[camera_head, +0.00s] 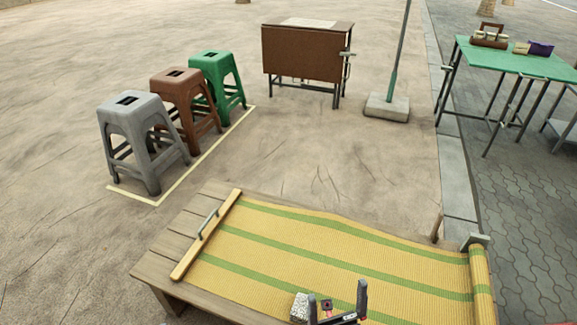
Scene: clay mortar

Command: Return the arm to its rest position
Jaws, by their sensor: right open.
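My right gripper (337,302) shows at the bottom edge, over the near part of the yellow and green striped mat (300,240). Its two dark fingers stand apart, and I see nothing held between them. A pale speckled block (299,307) is just left of its left finger; I cannot tell whether they touch. A small dark reddish piece (326,304) shows between the fingers, and I cannot tell whether it is part of the gripper. Most of my right arm is out of the frame. My left gripper is not in view.
The mat lies on a low wooden platform (165,250), with a wooden bar on its left and a rolled right end. Grey (130,120), brown (180,95) and green (218,70) stools, a brown cabinet (300,55) and a green table (510,60) stand beyond. Open ground lies between.

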